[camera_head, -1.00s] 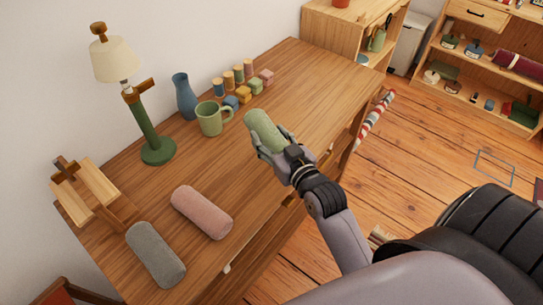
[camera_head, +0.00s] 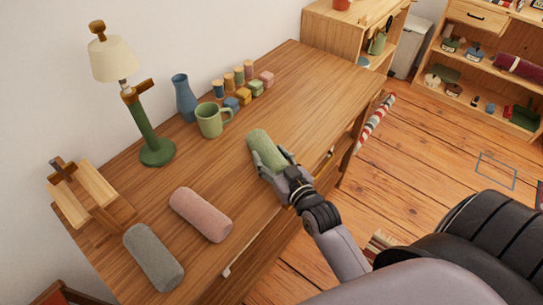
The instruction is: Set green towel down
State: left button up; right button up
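The green towel (camera_head: 265,147) is a rolled cylinder low over or on the wooden desk (camera_head: 318,95), right of the green mug; I cannot tell whether it touches the top. My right gripper (camera_head: 270,164) is around its near end, with fingers on both sides, and appears shut on it. The gripper hides the towel's near end. A pink rolled towel (camera_head: 201,214) and a grey rolled towel (camera_head: 154,257) lie on the desk to the left. My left gripper is not in view.
A green mug (camera_head: 209,120), blue vase (camera_head: 185,98), small coloured blocks (camera_head: 243,97) and green lamp (camera_head: 148,132) stand along the wall side. A wooden stand (camera_head: 90,197) is at the left. The desk's far right part is clear.

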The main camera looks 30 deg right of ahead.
jog(key=o, duration=0.4)
jog(key=shift+r, duration=0.15)
